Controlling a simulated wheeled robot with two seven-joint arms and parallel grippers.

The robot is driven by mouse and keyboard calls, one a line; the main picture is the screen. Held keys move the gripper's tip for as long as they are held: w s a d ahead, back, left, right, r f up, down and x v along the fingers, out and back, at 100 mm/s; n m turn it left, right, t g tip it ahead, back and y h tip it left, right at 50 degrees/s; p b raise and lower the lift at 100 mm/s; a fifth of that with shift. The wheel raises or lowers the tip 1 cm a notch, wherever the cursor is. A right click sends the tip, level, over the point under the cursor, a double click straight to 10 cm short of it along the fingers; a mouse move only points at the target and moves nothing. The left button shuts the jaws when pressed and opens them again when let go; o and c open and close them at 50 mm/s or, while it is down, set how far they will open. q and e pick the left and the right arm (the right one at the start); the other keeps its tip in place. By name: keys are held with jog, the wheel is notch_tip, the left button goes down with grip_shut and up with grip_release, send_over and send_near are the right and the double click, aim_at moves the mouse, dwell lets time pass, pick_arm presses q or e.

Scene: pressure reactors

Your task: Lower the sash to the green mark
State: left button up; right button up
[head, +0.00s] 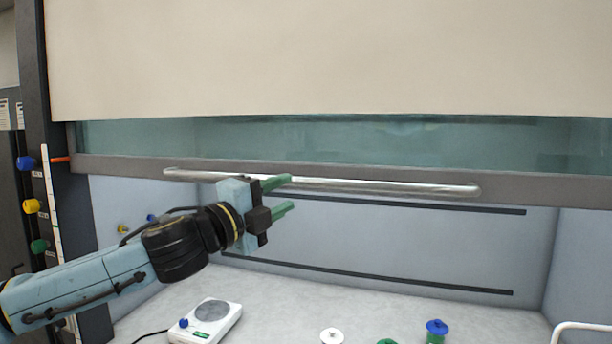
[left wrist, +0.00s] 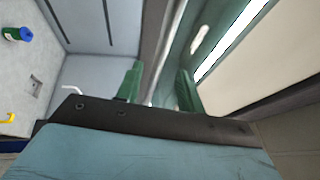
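The sash is a glass pane (head: 300,140) with a grey bottom rail (head: 540,190) and a long silver handle (head: 400,187). An orange pointer (head: 61,160) at the rail's left end is level with the blue mark (head: 26,163) on the white scale. The yellow mark (head: 31,206) and the green mark (head: 39,246) sit lower. My left gripper (head: 287,195) is open, its green fingers apart at the handle's left half. In the left wrist view, the handle lies in line with the gap between the fingers (left wrist: 160,85); contact cannot be told. My right gripper is not in view.
A cream panel (head: 330,55) covers the upper front. Below the sash, the hood floor holds a white hotplate (head: 207,320), a white-topped item (head: 332,336), a blue-capped green item (head: 436,330) and a white rail (head: 580,327). The space directly under the rail is clear except for my left arm.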

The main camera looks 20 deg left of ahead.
aim_at(303, 184)
pick_arm(q)
jog(key=p+x, duration=0.1)
jog(key=x, duration=0.6)
jog(key=shift+w+p, duration=0.1)
jog(key=shift+p, duration=0.25)
jog(key=shift+c, duration=0.4)
grip_shut()
